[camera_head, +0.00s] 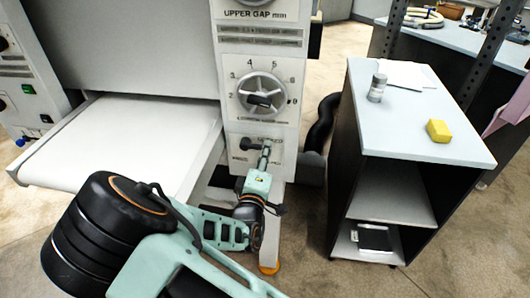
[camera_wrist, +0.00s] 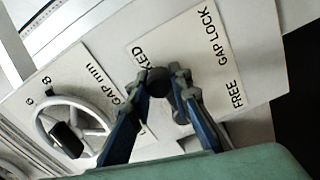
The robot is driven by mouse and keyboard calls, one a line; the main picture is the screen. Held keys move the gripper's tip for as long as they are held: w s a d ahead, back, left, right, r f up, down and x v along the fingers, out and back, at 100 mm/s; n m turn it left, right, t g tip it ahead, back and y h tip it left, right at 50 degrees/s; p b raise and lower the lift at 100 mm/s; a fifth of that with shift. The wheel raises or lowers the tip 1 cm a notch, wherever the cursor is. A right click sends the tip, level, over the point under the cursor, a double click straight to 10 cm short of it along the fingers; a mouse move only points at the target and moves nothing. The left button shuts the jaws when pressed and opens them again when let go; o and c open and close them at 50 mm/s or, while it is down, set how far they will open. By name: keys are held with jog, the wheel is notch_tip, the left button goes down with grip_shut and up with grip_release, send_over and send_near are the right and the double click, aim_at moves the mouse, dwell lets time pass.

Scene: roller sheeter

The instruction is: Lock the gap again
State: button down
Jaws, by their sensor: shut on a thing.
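The gap lock is a small white plate (camera_head: 238,157) low on the machine's front column, below the numbered handwheel. In the wrist view the plate (camera_wrist: 248,50) reads "FREE" and "GAP LOCK", with "KED" showing of another word. The lock's dark lever (camera_head: 247,144) shows just left of my gripper (camera_head: 264,157) in the head view. In the wrist view its round dark knob (camera_wrist: 158,82) sits between the fingertips of my gripper (camera_wrist: 166,84), which is shut on it. The fingers hide part of the plate, so I cannot tell the lever's exact setting.
The lower gap handwheel (camera_head: 262,95) is close above; it also shows in the wrist view (camera_wrist: 72,130). A white conveyor bed (camera_head: 130,140) extends left. A grey cabinet (camera_head: 410,115) stands right, bearing a jar (camera_head: 377,88) and a yellow block (camera_head: 438,131).

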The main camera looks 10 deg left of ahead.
jog(key=c, duration=1.7)
grip_release()
jog(key=shift+c, duration=0.2)
jog(key=s+d, duration=0.1)
jog(key=s, duration=1.1)
jog(key=shift+w+r, duration=0.1)
